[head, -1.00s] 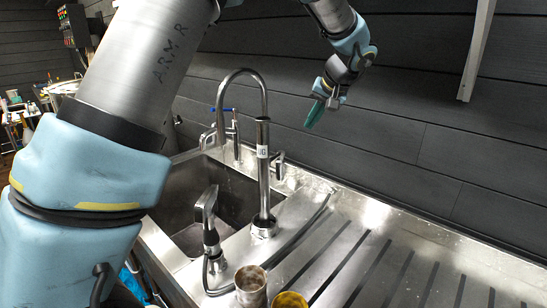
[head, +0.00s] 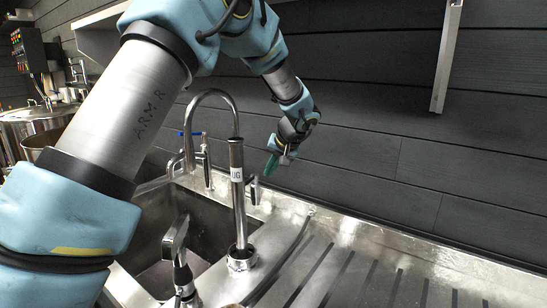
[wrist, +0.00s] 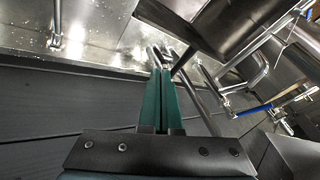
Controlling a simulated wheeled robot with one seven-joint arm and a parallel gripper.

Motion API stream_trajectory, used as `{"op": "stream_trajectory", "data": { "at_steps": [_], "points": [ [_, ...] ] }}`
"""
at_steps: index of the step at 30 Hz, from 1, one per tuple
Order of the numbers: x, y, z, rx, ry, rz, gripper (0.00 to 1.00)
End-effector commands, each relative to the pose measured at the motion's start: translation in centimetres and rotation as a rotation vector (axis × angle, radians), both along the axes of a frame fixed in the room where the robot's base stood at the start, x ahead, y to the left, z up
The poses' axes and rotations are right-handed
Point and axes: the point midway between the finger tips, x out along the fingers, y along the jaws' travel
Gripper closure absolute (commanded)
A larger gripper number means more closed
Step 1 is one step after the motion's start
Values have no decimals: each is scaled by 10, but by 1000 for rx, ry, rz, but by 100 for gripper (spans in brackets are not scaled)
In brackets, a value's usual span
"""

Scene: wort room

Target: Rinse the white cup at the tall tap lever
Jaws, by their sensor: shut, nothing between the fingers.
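The white cup is not in view in either current frame. The tall tap (head: 238,200) stands on the steel counter with its curved spout over the sink (head: 190,215). A small metal lever (head: 254,191) sits on the right side of its column. My gripper (head: 268,174) has its teal fingers pressed together, pointing down, just above and right of that lever. In the wrist view the shut fingers (wrist: 160,72) are empty and their tips are close to a small metal fitting (wrist: 155,56). I cannot tell whether they touch it.
A shorter spray tap (head: 176,245) stands at the front edge of the sink. A tap with a blue handle (head: 189,134) is behind the tall one. The grooved drainboard (head: 360,270) on the right is clear where it shows. A dark plank wall (head: 400,160) stands close behind.

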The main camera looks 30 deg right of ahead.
Motion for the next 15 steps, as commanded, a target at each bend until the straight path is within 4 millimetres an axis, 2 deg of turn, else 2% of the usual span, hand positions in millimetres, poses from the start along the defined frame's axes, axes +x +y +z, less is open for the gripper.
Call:
{"op": "stream_trajectory", "data": {
  "at_steps": [5, 9, 15],
  "points": [
    [20, 5, -28, 3, 3, 2, 100],
    [33, 22, -28, -1, 1, 2, 100],
    [42, 32, -33, 0, 0, 0, 100]
  ]
}}
